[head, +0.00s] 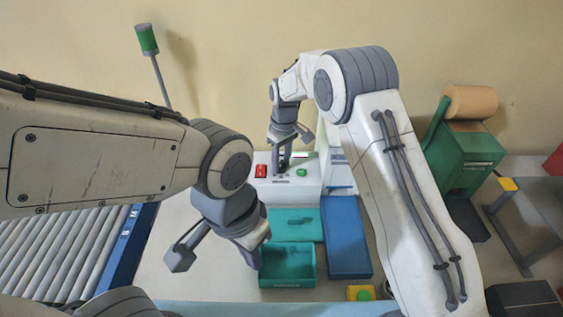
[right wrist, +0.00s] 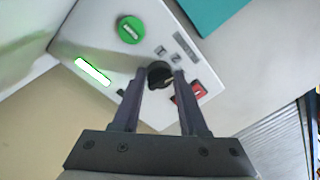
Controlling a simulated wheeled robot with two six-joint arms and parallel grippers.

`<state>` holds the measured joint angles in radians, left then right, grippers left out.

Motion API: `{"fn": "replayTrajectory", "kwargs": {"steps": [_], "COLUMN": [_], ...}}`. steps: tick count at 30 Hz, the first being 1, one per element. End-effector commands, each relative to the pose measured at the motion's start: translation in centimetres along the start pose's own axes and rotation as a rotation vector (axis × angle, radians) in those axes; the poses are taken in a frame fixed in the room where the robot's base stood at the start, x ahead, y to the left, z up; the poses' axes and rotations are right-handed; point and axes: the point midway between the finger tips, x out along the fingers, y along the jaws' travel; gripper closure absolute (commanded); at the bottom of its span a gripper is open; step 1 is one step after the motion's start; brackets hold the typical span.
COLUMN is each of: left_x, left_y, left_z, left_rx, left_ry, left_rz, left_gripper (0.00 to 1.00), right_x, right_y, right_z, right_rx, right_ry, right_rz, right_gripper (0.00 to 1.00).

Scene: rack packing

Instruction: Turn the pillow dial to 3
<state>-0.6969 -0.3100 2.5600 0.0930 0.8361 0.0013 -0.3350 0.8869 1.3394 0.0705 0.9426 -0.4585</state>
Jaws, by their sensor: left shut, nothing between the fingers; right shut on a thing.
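The black dial (right wrist: 158,75) sits on the top panel of a white machine (head: 300,189). In the right wrist view it is between the fingertips of my right gripper (right wrist: 161,78), which is shut on it. A short light mark shows on the dial; the number it points to cannot be read. In the head view my right gripper (head: 283,164) points down onto the panel and hides the dial. My left gripper (head: 258,262) is shut and empty above the left part of a teal tray (head: 289,281).
A green button (right wrist: 131,30) and red switch (right wrist: 190,93) flank the dial. A lit green-white bar (right wrist: 93,72) is on the panel. A roller conveyor (head: 70,250) is left, a green paper-roll stand (head: 463,155) right.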

Motion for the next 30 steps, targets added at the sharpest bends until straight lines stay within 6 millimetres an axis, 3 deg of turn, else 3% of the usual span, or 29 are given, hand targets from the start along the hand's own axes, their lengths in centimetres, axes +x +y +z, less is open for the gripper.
{"fn": "replayTrajectory", "kwargs": {"steps": [15,30], "left_x": [0.11,0.11], "left_y": [-0.01,-0.01], "left_z": [0.01,0.0], "left_rx": [0.0,0.0], "left_ry": [0.0,0.0], "left_rz": [0.0,0.0], "left_gripper": [1.0,1.0], "right_x": [-0.2,-0.23], "right_y": [0.13,0.15], "right_z": [-0.02,-0.01], "right_rx": [0.423,0.569], "right_ry": [0.032,0.042], "right_rz": [0.002,0.002], "right_gripper": [1.0,1.0]}}
